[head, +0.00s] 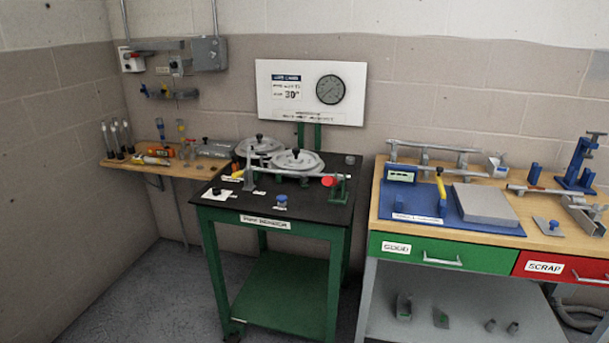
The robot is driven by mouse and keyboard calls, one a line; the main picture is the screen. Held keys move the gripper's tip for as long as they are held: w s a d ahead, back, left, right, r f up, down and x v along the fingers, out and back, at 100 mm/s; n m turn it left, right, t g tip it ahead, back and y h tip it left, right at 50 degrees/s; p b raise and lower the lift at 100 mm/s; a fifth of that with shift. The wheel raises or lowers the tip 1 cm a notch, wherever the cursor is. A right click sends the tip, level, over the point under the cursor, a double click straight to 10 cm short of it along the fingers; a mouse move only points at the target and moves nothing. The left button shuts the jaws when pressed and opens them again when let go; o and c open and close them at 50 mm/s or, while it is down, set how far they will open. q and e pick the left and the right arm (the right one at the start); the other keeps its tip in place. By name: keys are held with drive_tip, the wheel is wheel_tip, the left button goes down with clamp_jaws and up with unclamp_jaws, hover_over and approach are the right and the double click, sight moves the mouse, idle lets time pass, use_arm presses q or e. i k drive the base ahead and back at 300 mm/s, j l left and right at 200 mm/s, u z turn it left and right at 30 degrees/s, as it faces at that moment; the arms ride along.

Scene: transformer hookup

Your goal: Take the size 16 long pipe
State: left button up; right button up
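No size mark is legible, so I cannot tell which piece is the size 16 long pipe. A long grey pipe-like bar (436,147) lies level on stands at the back of the right workbench. Another grey bar (292,174) runs level above the black-topped green cart, in front of the round metal lids. A shorter grey bar (536,190) lies at the right of the workbench. Several upright dark and silver rods (117,137) stand at the left end of the wooden wall shelf. Neither of my grippers is in view.
The green cart (275,229) stands left of the workbench (375,205), with a narrow gap between. The bench holds a blue mat (408,200), a grey plate (485,204) and a blue press (578,165). The wall shelf (125,163) is at left. Floor at lower left is clear.

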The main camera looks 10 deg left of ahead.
sight(261, 169)
drive_tip(key=i+l+u, duration=0.15)
drive_tip(key=i, duration=0.25)
drive_tip(key=i+l+u, duration=0.15)
drive_tip(key=i+l, duration=0.2)
